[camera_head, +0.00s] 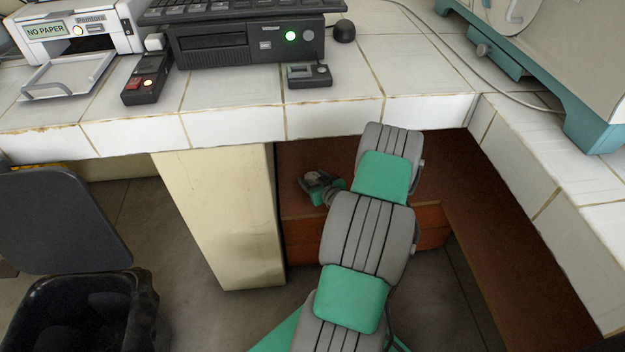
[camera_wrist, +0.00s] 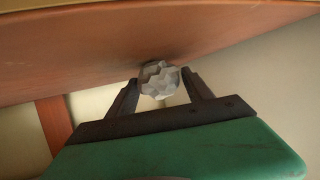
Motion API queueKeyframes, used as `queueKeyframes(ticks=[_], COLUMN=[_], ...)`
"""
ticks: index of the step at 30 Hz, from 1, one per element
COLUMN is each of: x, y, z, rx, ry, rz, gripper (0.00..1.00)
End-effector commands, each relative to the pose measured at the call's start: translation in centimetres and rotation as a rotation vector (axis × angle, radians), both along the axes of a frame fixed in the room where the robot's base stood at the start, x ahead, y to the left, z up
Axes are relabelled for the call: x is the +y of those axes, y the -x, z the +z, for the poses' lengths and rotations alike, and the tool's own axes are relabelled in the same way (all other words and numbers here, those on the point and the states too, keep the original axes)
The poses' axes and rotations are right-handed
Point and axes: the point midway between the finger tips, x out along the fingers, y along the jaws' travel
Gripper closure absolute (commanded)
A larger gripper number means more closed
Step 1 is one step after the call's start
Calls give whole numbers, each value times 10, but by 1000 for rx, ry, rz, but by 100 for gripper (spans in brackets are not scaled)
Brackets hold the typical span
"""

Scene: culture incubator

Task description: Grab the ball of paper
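The paper ball (camera_wrist: 160,79) is a crumpled, pale grey-white lump against the reddish-brown wooden surface in the wrist view. My gripper (camera_wrist: 160,84) has one dark finger on each side of the ball. The gap between the fingertips is about the ball's width, so I cannot tell whether they press on it. In the head view my gripper (camera_head: 317,182) is low beneath the white tiled counter, over the brown wooden surface. A small greyish patch shows at its tip there, too small to identify surely.
The wooden surface (camera_head: 480,230) extends along the right under the counter. A printer (camera_head: 80,40) and dark console (camera_head: 245,42) stand on the counter.

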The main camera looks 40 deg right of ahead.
Motion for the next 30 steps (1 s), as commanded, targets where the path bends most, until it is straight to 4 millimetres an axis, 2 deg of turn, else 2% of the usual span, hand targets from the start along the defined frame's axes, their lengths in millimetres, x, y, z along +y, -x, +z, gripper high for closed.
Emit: queueKeyframes(ticks=[2,16,25,30], x=[0,0,0,-1], y=[0,0,0,0], z=[0,0,4,26], rx=[0,0,-1,-1], ry=[0,0,1,3], rz=[0,0,0,1], gripper=[48,87,87,87])
